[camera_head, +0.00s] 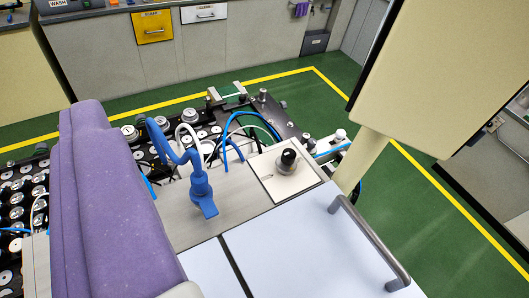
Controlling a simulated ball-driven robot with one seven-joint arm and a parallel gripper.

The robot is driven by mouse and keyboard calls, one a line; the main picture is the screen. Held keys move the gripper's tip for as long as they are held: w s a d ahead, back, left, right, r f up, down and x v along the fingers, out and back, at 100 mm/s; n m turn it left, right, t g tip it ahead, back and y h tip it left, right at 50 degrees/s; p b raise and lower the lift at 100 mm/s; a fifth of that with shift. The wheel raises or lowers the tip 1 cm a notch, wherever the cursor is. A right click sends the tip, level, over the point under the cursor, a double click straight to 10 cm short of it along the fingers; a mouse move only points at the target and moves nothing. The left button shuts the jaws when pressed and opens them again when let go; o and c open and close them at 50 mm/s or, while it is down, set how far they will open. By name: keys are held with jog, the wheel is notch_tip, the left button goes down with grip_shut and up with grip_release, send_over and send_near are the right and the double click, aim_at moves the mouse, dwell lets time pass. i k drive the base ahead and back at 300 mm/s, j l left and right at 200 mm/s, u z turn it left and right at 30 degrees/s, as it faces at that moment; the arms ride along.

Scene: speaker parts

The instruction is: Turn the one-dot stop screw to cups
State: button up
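I cannot pick out a stop screw with one dot for certain, and no "cups" marking is readable. A black knob (287,161) stands upright on a pale square plate (296,183) near the middle of the bench. Small dark marks on the plate are too small to read. A blue fitting (203,196) with a flat lower end stands left of the knob, joined to a bent blue tube (158,142). My gripper's fingers do not show, so I cannot tell where they are relative to the knob.
A large purple padded shape (100,205) fills the left side. A cream panel (440,70) blocks the upper right. A white cover (310,255) with a grey handle (370,240) lies in front. Black machinery with cables (250,118) is behind. Green floor (405,190) is clear at right.

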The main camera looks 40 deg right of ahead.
aim_at(289, 154)
jog(key=z, duration=0.85)
